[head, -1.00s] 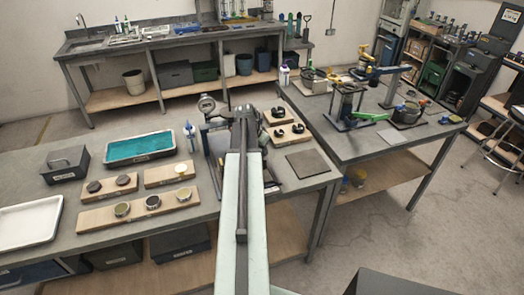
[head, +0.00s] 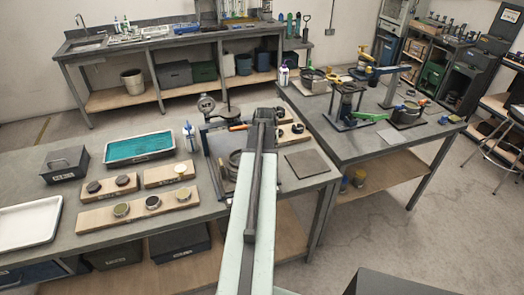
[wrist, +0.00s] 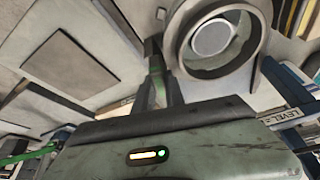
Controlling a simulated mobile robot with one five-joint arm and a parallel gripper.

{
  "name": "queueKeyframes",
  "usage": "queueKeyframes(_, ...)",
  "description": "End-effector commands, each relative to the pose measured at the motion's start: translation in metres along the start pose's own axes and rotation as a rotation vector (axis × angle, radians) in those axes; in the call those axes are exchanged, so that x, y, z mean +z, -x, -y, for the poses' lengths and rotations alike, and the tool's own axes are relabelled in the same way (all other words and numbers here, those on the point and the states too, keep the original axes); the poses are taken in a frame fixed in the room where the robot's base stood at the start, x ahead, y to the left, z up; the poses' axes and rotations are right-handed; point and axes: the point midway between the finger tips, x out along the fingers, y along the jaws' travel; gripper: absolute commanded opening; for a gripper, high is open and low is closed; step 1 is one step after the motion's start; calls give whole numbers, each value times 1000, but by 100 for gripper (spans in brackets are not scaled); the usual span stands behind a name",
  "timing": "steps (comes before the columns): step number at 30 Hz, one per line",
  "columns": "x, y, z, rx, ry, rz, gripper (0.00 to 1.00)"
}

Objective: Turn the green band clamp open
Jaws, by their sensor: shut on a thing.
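My gripper (wrist: 155,72) points down in the wrist view, its fingers shut on a narrow green piece (wrist: 156,64), which looks like the green band clamp's lever. The piece is mostly covered by the fingers. Right beside them is a round grey metal ring (wrist: 182,50) with a pale disc (wrist: 211,36) inside. The ring also shows in the head view (head: 235,157), just left of my arm on the near bench. In the head view my arm hides the fingertips and the green lever.
A dial gauge (head: 206,104) and an orange-handled part (head: 238,127) stand at the fixture's back. Wooden blocks with round parts (head: 140,207) lie left, a teal-filled tray (head: 139,148) behind them. A flat dark plate (head: 306,162) lies right. Another bench (head: 400,145) stands farther right.

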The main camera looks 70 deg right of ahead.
Motion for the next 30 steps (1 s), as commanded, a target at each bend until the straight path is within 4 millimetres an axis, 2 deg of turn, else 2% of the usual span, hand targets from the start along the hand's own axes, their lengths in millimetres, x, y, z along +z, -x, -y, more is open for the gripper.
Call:
queueKeyframes(12,2,0,-3,-86,213,7,0)
queueKeyframes(30,2,0,-3,-105,263,8,0)
